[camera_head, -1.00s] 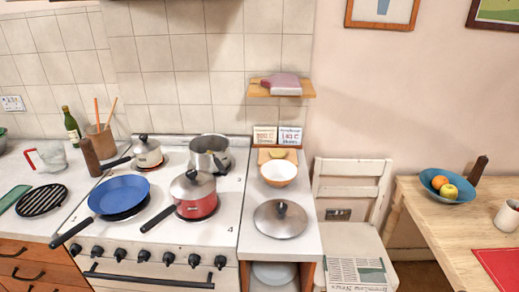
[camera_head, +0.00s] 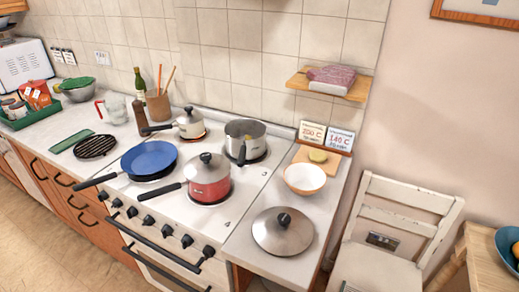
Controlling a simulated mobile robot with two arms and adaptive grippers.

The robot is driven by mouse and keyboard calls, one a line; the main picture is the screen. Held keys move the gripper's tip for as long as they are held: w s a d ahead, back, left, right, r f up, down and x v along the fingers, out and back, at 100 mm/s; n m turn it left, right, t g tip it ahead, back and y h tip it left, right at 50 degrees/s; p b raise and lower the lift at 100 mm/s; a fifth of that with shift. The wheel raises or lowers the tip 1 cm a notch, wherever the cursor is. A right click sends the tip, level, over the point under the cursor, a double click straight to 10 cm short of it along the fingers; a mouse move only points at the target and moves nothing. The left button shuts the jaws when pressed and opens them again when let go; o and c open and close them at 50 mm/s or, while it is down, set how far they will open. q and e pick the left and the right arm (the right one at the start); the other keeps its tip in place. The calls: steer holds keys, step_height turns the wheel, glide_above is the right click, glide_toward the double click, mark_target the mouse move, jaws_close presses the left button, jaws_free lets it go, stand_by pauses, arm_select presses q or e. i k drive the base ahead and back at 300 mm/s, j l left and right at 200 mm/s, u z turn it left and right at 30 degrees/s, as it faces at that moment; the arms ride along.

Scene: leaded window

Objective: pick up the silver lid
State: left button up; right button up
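A round silver lid (camera_head: 283,236) with a black knob lies flat on the narrow white counter to the right of the stove. A red saucepan (camera_head: 209,190) on the stove wears another silver lid (camera_head: 206,168) with a black knob. A small cream pot (camera_head: 190,124) at the back left of the stove is also lidded. A steel pot (camera_head: 246,138) at the back right of the stove has no lid on it. Neither of my grippers shows in this view.
A white bowl (camera_head: 305,178) and a wooden board (camera_head: 327,159) sit behind the silver lid. A blue pan (camera_head: 149,160) has its handle past the stove's front edge. A white chair (camera_head: 395,235) stands right of the counter. Open floor (camera_head: 50,225) lies at the left front.

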mark_target(281, 231)
steer(key=j+z, duration=0.15)
steer(key=z, duration=0.25)
steer(key=i+j+z, duration=0.1)
steer(key=z, duration=0.3)
steer(key=j+z, duration=0.25)
steer(key=z, duration=0.15)
steer(key=j+z, duration=0.15)
steer(key=j, duration=0.35)
steer(key=j+z, duration=0.15)
steer(key=j, duration=0.4)
steer(key=j+z, duration=0.2)
steer(key=j, duration=0.3)
steer(key=k+j+z, duration=0.15)
steer(key=j, duration=0.35)
steer(key=k+j+z, duration=0.15)
steer(key=j, duration=0.35)
steer(key=k+j, duration=0.1)
steer(key=j, duration=0.8)
steer(key=k, duration=0.05)
